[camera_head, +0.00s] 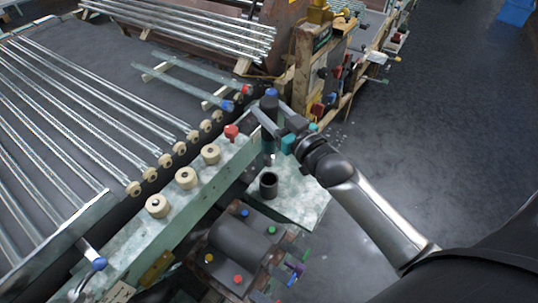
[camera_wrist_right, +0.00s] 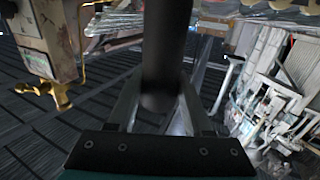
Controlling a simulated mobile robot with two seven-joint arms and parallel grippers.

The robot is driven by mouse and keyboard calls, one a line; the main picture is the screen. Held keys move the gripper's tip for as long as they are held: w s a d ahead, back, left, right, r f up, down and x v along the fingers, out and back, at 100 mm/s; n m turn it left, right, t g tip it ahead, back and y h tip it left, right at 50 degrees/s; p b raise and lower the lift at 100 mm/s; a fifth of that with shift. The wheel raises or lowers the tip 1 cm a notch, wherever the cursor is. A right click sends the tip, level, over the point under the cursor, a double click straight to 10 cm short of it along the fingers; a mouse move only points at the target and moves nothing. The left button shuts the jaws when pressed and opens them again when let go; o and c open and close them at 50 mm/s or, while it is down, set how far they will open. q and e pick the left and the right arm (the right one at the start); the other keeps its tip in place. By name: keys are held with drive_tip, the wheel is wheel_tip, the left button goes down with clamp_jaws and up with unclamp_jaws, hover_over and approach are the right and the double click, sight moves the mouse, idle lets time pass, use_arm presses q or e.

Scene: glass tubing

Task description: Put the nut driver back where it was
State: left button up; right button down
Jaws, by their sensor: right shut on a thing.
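The nut driver (camera_head: 269,108) is upright, with a dark handle and a blue top. My right gripper (camera_head: 268,122) is shut on it and comes in from the right. In the right wrist view, the dark shaft of the nut driver (camera_wrist_right: 165,50) stands between the two fingers. Its lower part runs down beside the green rail in the head view, and its tip is hard to make out. A black open cup (camera_head: 268,184) stands on the pale speckled shelf below and close to the tool. My left gripper is not in view.
A green machine rail (camera_head: 205,195) with several cream rollers and a red knob (camera_head: 231,131) runs along the left of the shelf (camera_head: 302,198). A dark motor-like cylinder (camera_head: 238,240) with coloured buttons sits below. Glass tubes fill the left.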

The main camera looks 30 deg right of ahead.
sight(273, 154)
wheel_tip(273, 154, down, 12)
drive_tip(key=b, duration=0.3)
drive_tip(key=shift+f, duration=0.1)
drive_tip(key=shift+f+b, duration=0.35)
drive_tip(key=shift+b, duration=0.15)
drive_tip(key=shift+f, duration=0.25)
drive_tip(key=shift+c, duration=1.6)
unclamp_jaws()
drive_tip(key=shift+f, duration=0.15)
